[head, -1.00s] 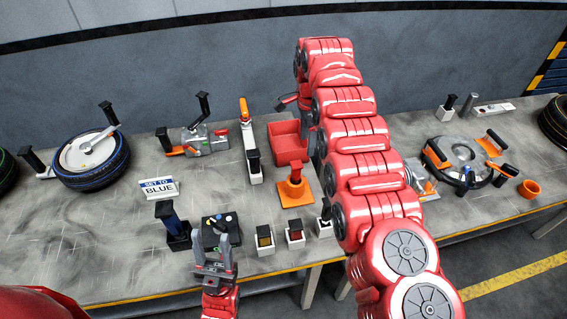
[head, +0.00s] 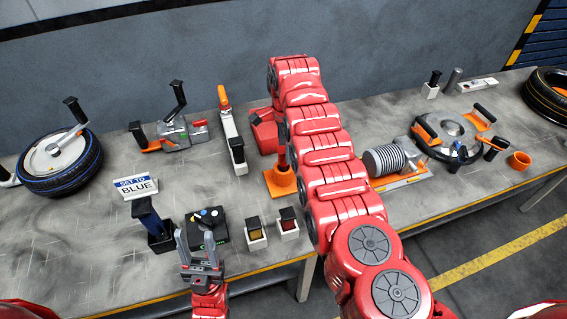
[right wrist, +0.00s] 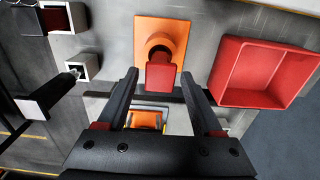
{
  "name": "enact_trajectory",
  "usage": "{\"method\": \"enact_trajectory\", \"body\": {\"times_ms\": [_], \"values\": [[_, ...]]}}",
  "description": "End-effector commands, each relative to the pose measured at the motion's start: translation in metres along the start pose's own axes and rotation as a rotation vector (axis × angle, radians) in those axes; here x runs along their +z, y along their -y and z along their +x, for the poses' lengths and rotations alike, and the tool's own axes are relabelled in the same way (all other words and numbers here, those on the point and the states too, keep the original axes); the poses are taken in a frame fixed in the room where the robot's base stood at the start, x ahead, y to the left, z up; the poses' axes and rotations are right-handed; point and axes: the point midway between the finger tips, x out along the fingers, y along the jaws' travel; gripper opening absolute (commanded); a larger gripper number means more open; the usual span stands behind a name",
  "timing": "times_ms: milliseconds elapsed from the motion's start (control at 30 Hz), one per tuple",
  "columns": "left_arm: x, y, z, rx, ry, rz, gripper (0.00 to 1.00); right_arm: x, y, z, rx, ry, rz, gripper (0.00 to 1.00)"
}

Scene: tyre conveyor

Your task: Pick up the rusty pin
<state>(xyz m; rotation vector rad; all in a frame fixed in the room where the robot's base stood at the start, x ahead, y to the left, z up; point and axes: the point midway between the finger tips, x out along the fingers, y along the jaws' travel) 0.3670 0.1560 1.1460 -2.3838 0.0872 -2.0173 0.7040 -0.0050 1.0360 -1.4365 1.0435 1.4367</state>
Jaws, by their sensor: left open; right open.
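I cannot clearly identify the rusty pin. A white square socket with a small metallic pin (right wrist: 76,71) shows at the left in the right wrist view. An orange stand (right wrist: 162,38) with a red-topped piece (right wrist: 160,76) shows between the fingers of my open right gripper (right wrist: 159,78); whether they touch it I cannot tell. In the head view that orange stand (head: 280,182) is partly behind my right arm, which hides most of the right gripper. My left gripper (head: 199,245) is open and empty, fingers up, in front of the black button box (head: 207,229).
A red bin (right wrist: 265,72) lies right of the orange stand. A blue-rimmed tyre (head: 60,160), a sign (head: 135,187) and a ribbed cylinder (head: 388,160) share the table.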

Motion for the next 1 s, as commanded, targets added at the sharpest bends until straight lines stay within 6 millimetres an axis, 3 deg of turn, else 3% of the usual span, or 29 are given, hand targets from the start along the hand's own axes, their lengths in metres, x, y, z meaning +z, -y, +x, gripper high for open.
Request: {"method": "enact_trajectory", "body": {"times_ms": [200,300,567,933,1000], "values": [[-0.001,0.0,0.007,0.0,0.0,0.0,0.5,0.005,-0.002,0.027,0.003,0.0,0.0,0.68],[0.001,0.0,-0.004,0.0,0.0,0.0,0.5,0.005,-0.002,0.048,0.005,0.001,0.001,0.68],[0.001,0.0,-0.004,0.0,0.0,0.0,0.5,0.005,-0.001,0.051,0.001,0.0,0.0,0.68],[0.001,0.0,-0.004,0.0,0.0,0.0,0.5,0.005,-0.001,0.051,0.0,0.0,0.0,0.05],[0.001,0.0,-0.004,0.0,0.0,0.0,0.5,0.005,-0.001,0.05,0.0,0.0,0.0,0.0]]}}
